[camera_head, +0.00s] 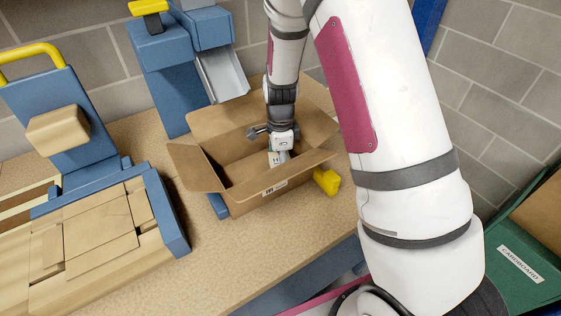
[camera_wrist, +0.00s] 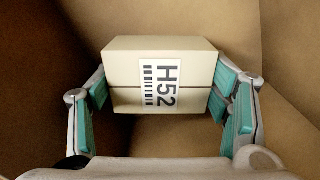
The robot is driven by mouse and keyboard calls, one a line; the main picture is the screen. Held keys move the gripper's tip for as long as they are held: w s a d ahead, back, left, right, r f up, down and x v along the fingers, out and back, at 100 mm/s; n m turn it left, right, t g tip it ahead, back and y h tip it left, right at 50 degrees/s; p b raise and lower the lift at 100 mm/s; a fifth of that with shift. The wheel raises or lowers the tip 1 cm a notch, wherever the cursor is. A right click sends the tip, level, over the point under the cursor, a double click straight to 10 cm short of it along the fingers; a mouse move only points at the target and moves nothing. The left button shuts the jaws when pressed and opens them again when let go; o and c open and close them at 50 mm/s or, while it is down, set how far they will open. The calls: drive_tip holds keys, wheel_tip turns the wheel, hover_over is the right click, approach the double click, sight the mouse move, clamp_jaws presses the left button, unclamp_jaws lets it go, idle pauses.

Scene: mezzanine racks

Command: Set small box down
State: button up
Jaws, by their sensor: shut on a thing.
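The small box (camera_wrist: 125,75) is tan with a white label reading H52 and a barcode. My gripper (camera_wrist: 163,105) is shut on it, with a teal pad against each side in the wrist view. In the head view my gripper (camera_head: 277,145) points down inside an open cardboard carton (camera_head: 225,192) on the bench. Only a small part of the small box (camera_head: 275,158) shows there, below the fingers. The carton's walls surround the box in the wrist view. I cannot tell whether the box touches the carton's floor.
The carton's flaps (camera_head: 197,168) are spread open. A yellow object (camera_head: 327,181) stands by its right corner. A blue machine (camera_head: 167,75) with a metal chute is behind it. A blue-framed station with wooden panels (camera_head: 100,232) is at left, a green CARDBOARD bin (camera_head: 515,262) at right.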

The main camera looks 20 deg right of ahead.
drive_tip(key=shift+f, duration=0.15)
drive_tip(key=o, duration=0.9)
wheel_tip(320, 180, up, 12)
drive_tip(key=r, duration=0.1)
drive_tip(key=s+a+r+n+t+y, duration=0.1)
drive_tip(key=s+r+n+t, duration=0.2)
drive_tip(key=s+r+n, duration=0.9)
drive_tip(key=shift+s+a+r+n+t+h+b, duration=0.15)
drive_tip(key=shift+s+r+n+t, duration=0.2)
drive_tip(key=shift+s+r+n, duration=1.25)
drive_tip(key=shift+s+d+r+n+t+h+b, duration=0.1)
drive_tip(key=shift+s+r+n+t+h, duration=0.25)
drive_tip(key=shift+s+n, duration=1.45)
drive_tip(key=shift+s+a+r+n+t+b, duration=0.1)
drive_tip(key=shift+s+r+n+t, duration=0.5)
drive_tip(key=shift+s, duration=2.1)
